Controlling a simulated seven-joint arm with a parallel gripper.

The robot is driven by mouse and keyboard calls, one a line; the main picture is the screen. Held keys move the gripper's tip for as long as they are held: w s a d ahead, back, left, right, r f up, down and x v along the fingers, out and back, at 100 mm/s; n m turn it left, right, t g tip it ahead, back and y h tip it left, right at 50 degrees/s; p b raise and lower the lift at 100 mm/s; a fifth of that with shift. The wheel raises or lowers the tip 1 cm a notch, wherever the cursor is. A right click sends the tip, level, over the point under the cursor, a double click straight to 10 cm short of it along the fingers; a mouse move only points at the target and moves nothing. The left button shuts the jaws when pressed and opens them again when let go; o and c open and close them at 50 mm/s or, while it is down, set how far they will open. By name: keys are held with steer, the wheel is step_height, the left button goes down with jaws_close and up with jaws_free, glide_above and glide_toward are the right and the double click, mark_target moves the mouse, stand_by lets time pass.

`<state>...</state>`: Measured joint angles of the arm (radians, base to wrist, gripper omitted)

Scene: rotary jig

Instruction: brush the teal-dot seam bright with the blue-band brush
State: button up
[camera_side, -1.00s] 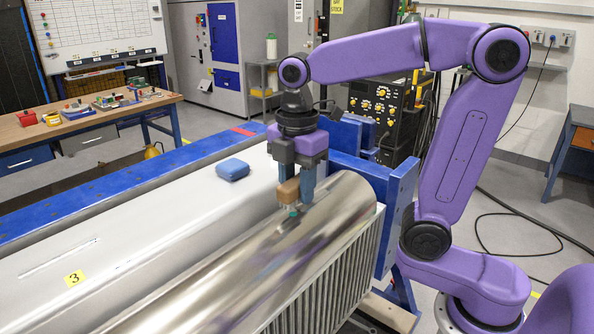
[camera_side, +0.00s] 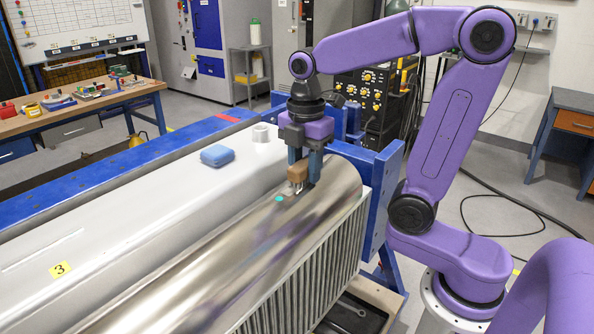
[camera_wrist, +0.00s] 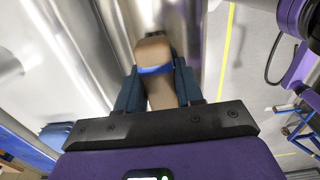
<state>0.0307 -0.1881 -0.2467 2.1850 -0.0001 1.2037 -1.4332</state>
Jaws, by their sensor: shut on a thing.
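My gripper (camera_side: 304,180) is shut on the blue-band brush (camera_side: 297,173), a tan-brown block. Its pale bristles (camera_side: 297,187) point down at the shiny metal cylinder (camera_side: 320,205); I cannot tell whether they touch it. The teal dot (camera_side: 279,199) lies on the cylinder just left of and nearer the camera than the brush. In the wrist view the brush (camera_wrist: 153,52) shows its blue band (camera_wrist: 155,70) between the fingers (camera_wrist: 157,90). Dull, darker streaks run along the cylinder near the dot; the seam's exact line is hard to make out.
A blue end frame (camera_side: 378,190) stands close right of my gripper.

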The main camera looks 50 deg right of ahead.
mark_target(283, 196)
steer(key=d, duration=0.3)
steer(key=shift+d, duration=0.15)
steer(key=shift+a, duration=5.15)
steer(key=shift+d, duration=4.9)
steer(key=shift+d+r, duration=0.15)
steer(key=shift+r, duration=3.9)
